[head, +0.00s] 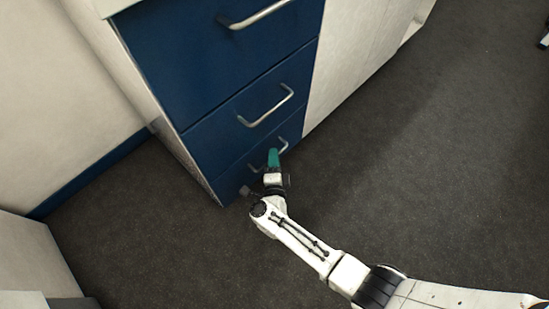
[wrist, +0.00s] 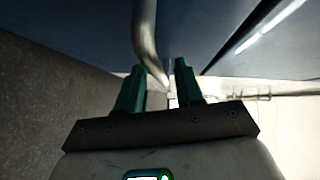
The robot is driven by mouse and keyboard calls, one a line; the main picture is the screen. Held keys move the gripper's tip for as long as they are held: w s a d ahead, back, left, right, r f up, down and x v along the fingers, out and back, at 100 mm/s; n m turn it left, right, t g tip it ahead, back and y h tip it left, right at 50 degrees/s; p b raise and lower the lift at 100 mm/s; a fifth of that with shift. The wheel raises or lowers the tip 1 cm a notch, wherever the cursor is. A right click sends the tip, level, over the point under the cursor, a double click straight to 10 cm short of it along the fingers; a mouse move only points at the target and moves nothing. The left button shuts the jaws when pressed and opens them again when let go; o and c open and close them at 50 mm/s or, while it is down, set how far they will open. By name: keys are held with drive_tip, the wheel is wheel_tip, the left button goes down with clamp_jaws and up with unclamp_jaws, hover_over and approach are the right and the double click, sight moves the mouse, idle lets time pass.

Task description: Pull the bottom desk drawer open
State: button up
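The blue bottom drawer (head: 232,178) is the lowest of the drawer fronts in the head view and looks flush with those above. Its silver bar handle (head: 284,145) is partly hidden behind my gripper (head: 273,158), which is right at the drawer front. In the wrist view, my gripper (wrist: 160,76) has its two teal fingers spread apart. The curved end of a metal handle (wrist: 146,42) shows between and beyond the fingertips, with a gap to the right finger. I cannot tell whether the left finger touches it.
The middle drawer (head: 220,128) and upper drawer (head: 200,50), with silver handles, sit above in the white cabinet (head: 345,50). A pale wall (head: 60,80) stands at the left. The dark carpet (head: 420,170) is clear to the right and in front.

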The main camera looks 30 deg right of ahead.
drive_tip(key=shift+w+d, duration=0.3)
drive_tip(key=shift+w, duration=0.2)
clamp_jaws()
drive_tip(key=shift+f, duration=0.1)
